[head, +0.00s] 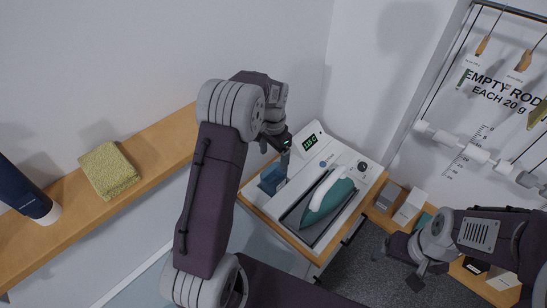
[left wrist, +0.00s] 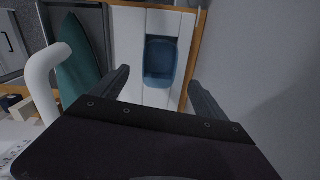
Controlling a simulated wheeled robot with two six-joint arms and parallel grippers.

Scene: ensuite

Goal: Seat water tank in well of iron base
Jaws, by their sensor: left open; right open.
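The white iron base (head: 318,152) with a lit display stands on a wooden-topped stand, and a teal iron (head: 327,200) rests on its dark plate. The blue water tank (head: 272,180) is at the left side of the base. My right gripper (head: 412,268) is open and empty, away at the lower right.
A wooden shelf (head: 150,150) along the left wall holds a folded yellow-green towel (head: 108,170) and a dark blue tube (head: 28,190). Small boxes (head: 410,206) stand on a wooden ledge right of the base. A rack with hanging rods is at the upper right.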

